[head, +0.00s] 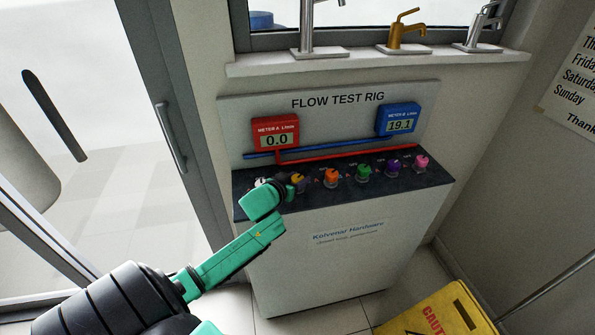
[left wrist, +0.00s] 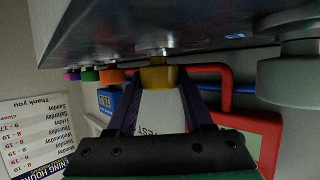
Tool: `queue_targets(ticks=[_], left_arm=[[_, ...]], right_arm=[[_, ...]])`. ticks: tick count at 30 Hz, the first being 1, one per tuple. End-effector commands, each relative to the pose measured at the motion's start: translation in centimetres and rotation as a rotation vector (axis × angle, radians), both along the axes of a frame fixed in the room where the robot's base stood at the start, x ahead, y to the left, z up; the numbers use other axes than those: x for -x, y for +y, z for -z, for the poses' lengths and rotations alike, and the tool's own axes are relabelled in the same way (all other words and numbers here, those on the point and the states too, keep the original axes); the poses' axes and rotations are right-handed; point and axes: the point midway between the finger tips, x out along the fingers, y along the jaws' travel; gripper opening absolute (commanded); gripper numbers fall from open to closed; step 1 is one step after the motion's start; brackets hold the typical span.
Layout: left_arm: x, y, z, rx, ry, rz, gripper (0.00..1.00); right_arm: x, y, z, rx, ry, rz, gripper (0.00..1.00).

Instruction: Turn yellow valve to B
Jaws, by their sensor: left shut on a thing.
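The flow test rig carries a row of coloured valve knobs on its dark top. The yellow valve (head: 299,182) is second from the left, after a white one. It also shows in the left wrist view (left wrist: 158,77). My left gripper (head: 286,184) is shut on the yellow valve, with a dark finger on each side of it in the left wrist view (left wrist: 159,88). The red meter A (head: 275,134) reads 0.0. The blue meter B (head: 398,119) reads 19.1. The markings around the yellow valve are too small or hidden to read. My right gripper is not in view.
Orange (head: 332,177), green (head: 363,173), purple (head: 393,168) and pink (head: 421,163) valves stand to the right of the yellow one. A white valve (head: 262,183) is close on its left. Red and blue pipes run behind. A yellow caution sign (head: 437,312) stands at lower right.

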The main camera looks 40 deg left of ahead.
Motion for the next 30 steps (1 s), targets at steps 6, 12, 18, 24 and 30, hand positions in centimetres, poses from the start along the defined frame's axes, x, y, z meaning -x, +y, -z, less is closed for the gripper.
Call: queue_targets(ticks=[6, 12, 18, 24, 30], left_arm=[[0.0, 0.1, -0.4, -0.003, 0.001, 0.120, 0.00], [0.0, 0.1, -0.1, -0.002, 0.001, 0.176, 0.00], [0.0, 0.0, 0.0, -0.001, 0.001, 0.194, 0.00], [0.0, 0.0, 0.1, 0.001, 0.001, 0.195, 0.00], [0.0, 0.0, 0.1, 0.000, 0.001, 0.194, 0.81]], right_arm=[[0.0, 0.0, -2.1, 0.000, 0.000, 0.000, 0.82], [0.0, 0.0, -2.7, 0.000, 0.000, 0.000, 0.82], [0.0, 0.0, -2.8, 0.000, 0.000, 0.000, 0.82], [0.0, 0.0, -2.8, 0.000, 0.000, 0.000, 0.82], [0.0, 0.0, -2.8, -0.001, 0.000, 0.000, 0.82]])
